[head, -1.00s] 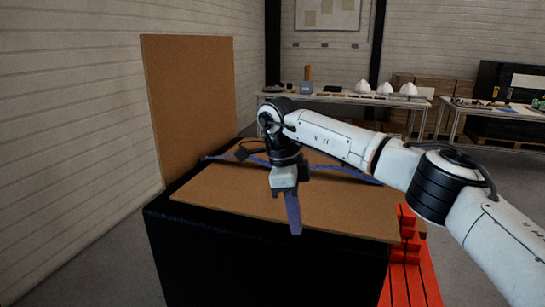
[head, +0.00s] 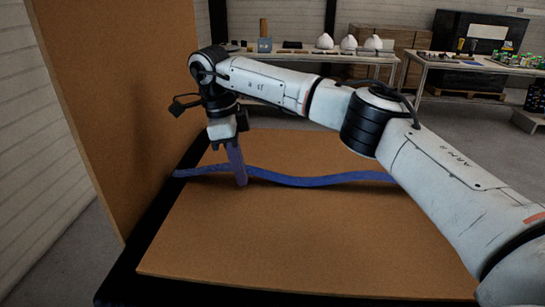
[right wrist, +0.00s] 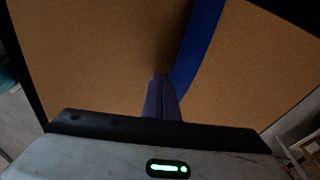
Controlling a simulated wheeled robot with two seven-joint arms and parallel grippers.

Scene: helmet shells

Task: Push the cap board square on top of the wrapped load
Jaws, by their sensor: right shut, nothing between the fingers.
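The cap board (head: 300,235) is a flat brown sheet lying on top of the black-wrapped load (head: 125,280). Black wrap shows along the board's left side and front edge, wider on the left. A blue strap (head: 320,181) lies loosely across the board. My right gripper (head: 240,183) is shut and empty, fingers pointing down over the board's left part, by the strap. In the right wrist view its fingertips (right wrist: 160,80) are beside the strap (right wrist: 200,40), over the board (right wrist: 90,50); contact with the board is unclear. My left gripper is not in view.
A tall brown panel (head: 110,110) stands upright along the load's left side. Behind are tables (head: 470,70) with white helmet shells (head: 348,43) and small items. The floor between load and tables is open.

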